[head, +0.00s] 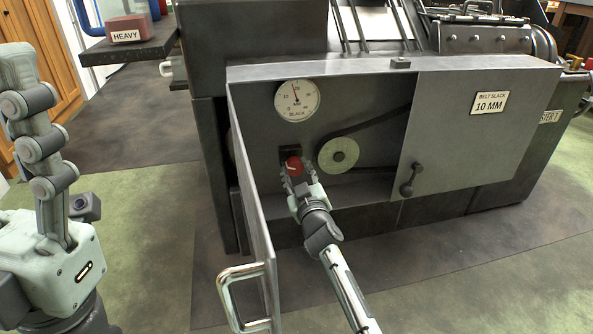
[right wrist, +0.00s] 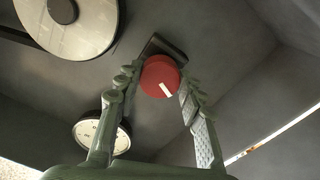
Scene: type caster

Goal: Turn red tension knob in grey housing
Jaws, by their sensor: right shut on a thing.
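The red tension knob (head: 293,166) sits on a dark square mount on the grey housing's inner panel (head: 255,125), below the slack dial. My right gripper (head: 297,182) is shut on the knob, reaching it from below in the head view. In the right wrist view the red knob (right wrist: 160,77) shows a white mark and lies between the two fingertips (right wrist: 157,88). The slack dial (head: 297,100) is round and white with a red needle; part of it also shows in the wrist view (right wrist: 101,135). My left gripper (head: 20,70) stands at the left edge, away from the housing; its opening is unclear.
The housing's open door (head: 255,200) with a metal handle (head: 243,290) stands left of my right arm. A pulley (head: 338,154) with a dark belt is right of the knob. A cover labelled "BELT SLACK 10 MM" (head: 490,102) is at right. A red block marked "HEAVY" (head: 125,30) sits on a shelf.

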